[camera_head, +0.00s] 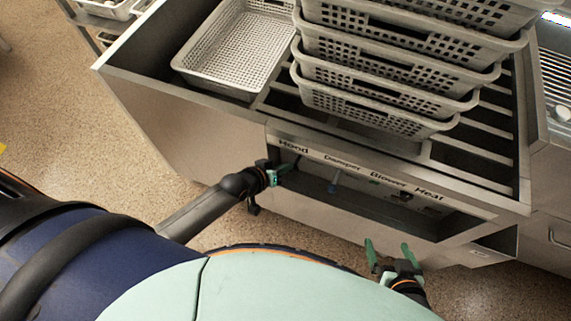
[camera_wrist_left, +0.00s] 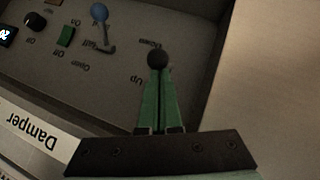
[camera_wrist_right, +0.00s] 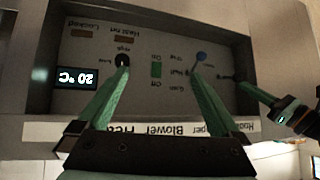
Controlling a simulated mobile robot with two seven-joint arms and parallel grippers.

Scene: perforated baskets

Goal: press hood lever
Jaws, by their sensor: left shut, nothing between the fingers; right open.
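The hood lever has a black ball knob (camera_wrist_left: 157,59), seen in the left wrist view beside the markings Up and Down. My left gripper (camera_wrist_left: 160,85) is shut and empty, its green fingertips right at the ball in the picture; I cannot tell whether they touch it. In the head view my left gripper (camera_head: 286,168) is at the left end of the recessed control panel, under the Hood label (camera_head: 293,147). There the knob cannot be made out. My right gripper (camera_head: 390,250) is open and empty in front of the station's right part; it also shows in the right wrist view (camera_wrist_right: 160,75).
The blue damper lever (camera_wrist_left: 99,12) is beside the hood lever. A green switch (camera_wrist_left: 66,36), a black dial (camera_wrist_left: 34,21) and a temperature display (camera_wrist_right: 77,79) are further along the panel. Stacked perforated baskets (camera_head: 380,75) and one metal basket (camera_head: 235,45) stand above.

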